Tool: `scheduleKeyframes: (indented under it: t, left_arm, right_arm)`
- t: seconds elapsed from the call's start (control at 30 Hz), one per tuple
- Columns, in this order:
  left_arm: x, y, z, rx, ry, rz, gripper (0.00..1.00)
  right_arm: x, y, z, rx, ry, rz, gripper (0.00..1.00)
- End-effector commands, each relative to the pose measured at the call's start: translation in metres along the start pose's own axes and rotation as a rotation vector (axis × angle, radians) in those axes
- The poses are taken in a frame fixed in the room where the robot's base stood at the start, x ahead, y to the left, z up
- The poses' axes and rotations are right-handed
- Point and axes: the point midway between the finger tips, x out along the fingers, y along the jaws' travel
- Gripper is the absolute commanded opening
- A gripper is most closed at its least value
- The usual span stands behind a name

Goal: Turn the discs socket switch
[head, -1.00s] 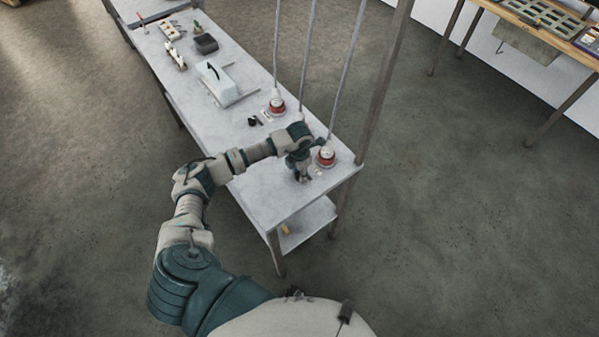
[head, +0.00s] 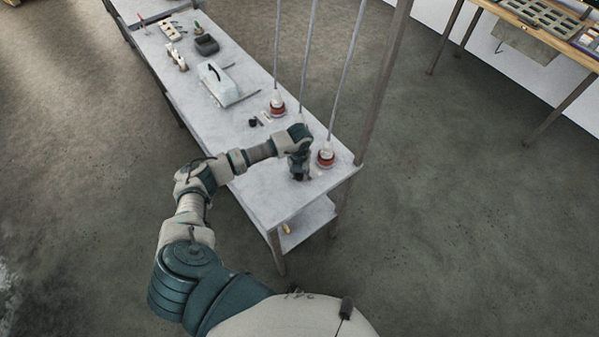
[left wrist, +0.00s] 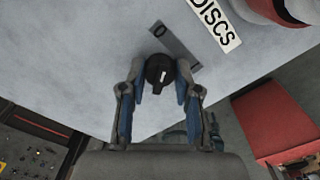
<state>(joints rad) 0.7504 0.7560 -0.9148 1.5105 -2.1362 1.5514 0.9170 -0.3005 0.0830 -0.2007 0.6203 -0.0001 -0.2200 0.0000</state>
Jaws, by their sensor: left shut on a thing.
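The discs switch is a round black knob (left wrist: 159,71) with a white mark, on a grey plate (left wrist: 176,46) on the table. The white DISCS label (left wrist: 215,22) lies beside it in the left wrist view. My left gripper (left wrist: 158,85) is shut on the knob, one finger on each side. In the head view my left gripper (head: 300,175) points down at the table's near end, and it hides the knob. The red and white socket (head: 326,158) stands just right of it; its red edge (left wrist: 272,8) shows in the wrist view. My right gripper is not in view.
Another red socket (head: 277,108) and small black parts (head: 256,121) lie farther along the white table (head: 270,205). A white box with a black handle (head: 220,88) stands beyond. Thin poles rise above the sockets. A metal post (head: 378,90) stands at the table's right edge.

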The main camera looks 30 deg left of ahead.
Motion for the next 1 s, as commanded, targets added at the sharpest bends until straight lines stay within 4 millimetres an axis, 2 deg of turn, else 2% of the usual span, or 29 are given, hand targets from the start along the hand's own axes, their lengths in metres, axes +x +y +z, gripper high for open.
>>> scheduleKeyframes:
  t: [0.63, 0.67, 0.73, 0.77, 1.0]
  left_arm:
    - [0.002, 0.0007, -0.0009, -0.057, 0.003, 0.003, 0.0]
    - [0.002, 0.0006, -0.0008, -0.057, 0.003, 0.003, 0.34]
    - [0.0018, 0.0006, -0.0007, -0.056, 0.003, 0.002, 0.52]
    - [0.0016, 0.0005, -0.0007, -0.056, 0.003, 0.002, 0.57]
    - [0.0004, 0.0002, -0.0003, -0.055, 0.0, 0.0, 0.57]
  right_arm:
    - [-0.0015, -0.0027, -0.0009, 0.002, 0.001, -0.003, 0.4]
    - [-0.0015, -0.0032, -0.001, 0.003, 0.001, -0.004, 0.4]
    - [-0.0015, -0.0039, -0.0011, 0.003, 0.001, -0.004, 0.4]
    - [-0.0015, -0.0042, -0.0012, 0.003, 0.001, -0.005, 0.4]
    - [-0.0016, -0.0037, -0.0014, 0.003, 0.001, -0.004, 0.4]
